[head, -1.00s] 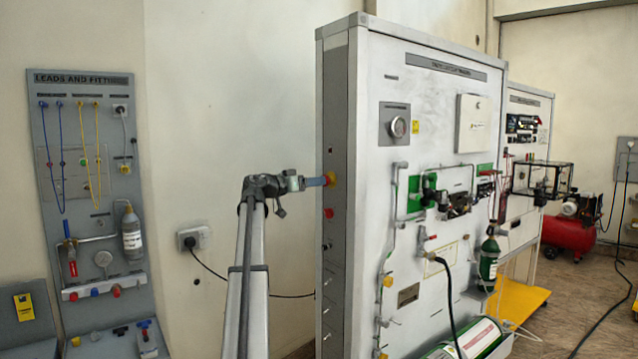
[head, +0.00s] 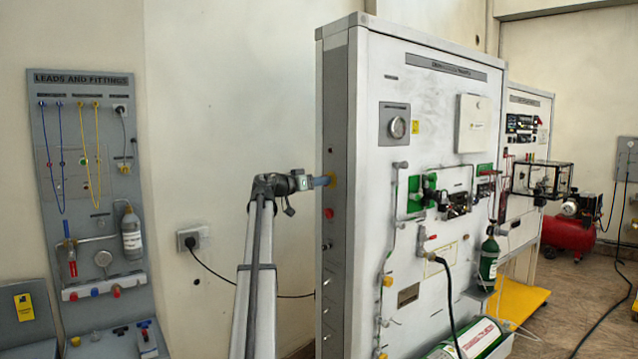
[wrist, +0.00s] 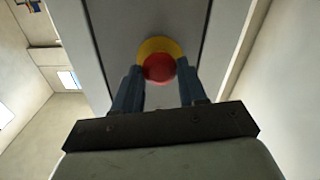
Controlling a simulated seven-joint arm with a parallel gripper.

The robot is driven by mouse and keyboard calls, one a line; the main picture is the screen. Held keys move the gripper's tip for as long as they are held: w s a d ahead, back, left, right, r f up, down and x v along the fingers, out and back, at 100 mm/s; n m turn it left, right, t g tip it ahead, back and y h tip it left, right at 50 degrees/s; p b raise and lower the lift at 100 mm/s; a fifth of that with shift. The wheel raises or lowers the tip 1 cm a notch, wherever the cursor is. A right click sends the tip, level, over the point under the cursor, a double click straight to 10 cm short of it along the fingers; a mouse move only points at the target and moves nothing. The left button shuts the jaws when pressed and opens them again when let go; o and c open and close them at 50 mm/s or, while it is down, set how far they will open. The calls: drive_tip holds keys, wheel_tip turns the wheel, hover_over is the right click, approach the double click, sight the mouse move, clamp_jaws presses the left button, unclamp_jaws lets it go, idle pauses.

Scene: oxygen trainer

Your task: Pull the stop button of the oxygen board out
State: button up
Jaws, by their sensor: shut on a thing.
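The stop button is a red round head on a yellow collar on the narrow left side of the oxygen board (head: 395,190). In the wrist view the red stop button (wrist: 159,68) sits between the two blue fingers of my gripper (wrist: 160,85), with the yellow collar behind it. The gripper is shut on the button. How far the button stands out is hard to tell.
Below on the same side face are a red knob (head: 328,213) and several small switches. The leads and fittings panel (head: 95,190) stands at the left. A wall socket (head: 190,240) with a black cable is behind my arm. The air left of the board is free.

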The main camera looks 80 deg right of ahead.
clamp_jaws()
drive_tip(key=shift+a, duration=0.1)
drive_tip(key=shift+w+a, duration=0.25)
drive_tip(key=shift+w, duration=0.1)
drive_tip(key=shift+o, duration=1.5)
unclamp_jaws()
drive_tip(key=shift+w+a, duration=0.1)
drive_tip(key=o, duration=0.3)
drive_tip(key=v, duration=1.3)
drive_tip(key=shift+w+a, duration=0.2)
drive_tip(key=shift+a, duration=0.05)
drive_tip(key=shift+n, duration=0.3)
